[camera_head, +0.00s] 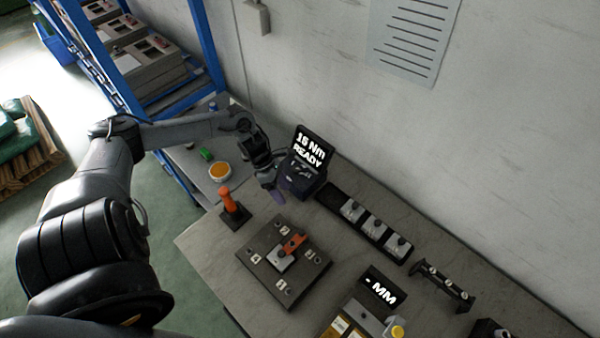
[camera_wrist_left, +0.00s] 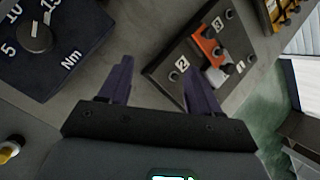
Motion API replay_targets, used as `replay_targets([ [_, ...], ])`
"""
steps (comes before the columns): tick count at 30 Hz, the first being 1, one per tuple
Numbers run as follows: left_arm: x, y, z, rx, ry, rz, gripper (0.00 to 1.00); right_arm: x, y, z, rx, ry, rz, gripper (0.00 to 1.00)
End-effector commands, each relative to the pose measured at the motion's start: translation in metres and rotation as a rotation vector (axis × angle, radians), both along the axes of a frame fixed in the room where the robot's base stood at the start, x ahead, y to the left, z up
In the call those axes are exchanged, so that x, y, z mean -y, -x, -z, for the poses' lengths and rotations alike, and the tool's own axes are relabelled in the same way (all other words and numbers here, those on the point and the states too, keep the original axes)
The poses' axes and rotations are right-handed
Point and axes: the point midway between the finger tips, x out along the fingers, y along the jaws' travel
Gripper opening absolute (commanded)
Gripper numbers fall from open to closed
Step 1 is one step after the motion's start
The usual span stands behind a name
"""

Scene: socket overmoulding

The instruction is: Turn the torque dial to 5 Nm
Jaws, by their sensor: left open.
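My left gripper (camera_head: 276,190) is open and empty, just left of the controller. In the wrist view its two purple fingers (camera_wrist_left: 160,82) are apart, and the dial lies left of them, not between them. My right gripper is out of view.
A dark fixture plate (camera_head: 262,270) with numbered posts and an orange-and-grey part lies in front of the controller. An orange-handled tool (camera_head: 230,203) stands to its left. A dark tray (camera_head: 377,232) of grey parts extends right of the controller, along the wall.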

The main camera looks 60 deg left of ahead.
Motion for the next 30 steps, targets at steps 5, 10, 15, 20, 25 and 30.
replay_targets([
  [5, -0.091, -0.039, -0.028, 0.062, -0.192, -0.03, 0.63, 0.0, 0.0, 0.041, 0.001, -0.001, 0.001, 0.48],
  [10, -0.114, -0.059, -0.054, 0.117, -0.256, -0.032, 0.63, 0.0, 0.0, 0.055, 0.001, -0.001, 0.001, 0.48],
  [15, -0.112, -0.066, -0.049, 0.13, -0.254, -0.038, 0.63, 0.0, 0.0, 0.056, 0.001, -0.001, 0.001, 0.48],
  [20, -0.105, -0.073, -0.032, 0.131, -0.25, -0.036, 0.63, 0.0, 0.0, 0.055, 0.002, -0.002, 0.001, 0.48],
  [25, -0.098, -0.081, -0.006, 0.13, -0.249, -0.037, 0.63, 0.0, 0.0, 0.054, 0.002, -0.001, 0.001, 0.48],
  [30, -0.093, -0.088, 0.018, 0.129, -0.251, -0.036, 0.63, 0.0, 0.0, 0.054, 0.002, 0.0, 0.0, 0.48],
])
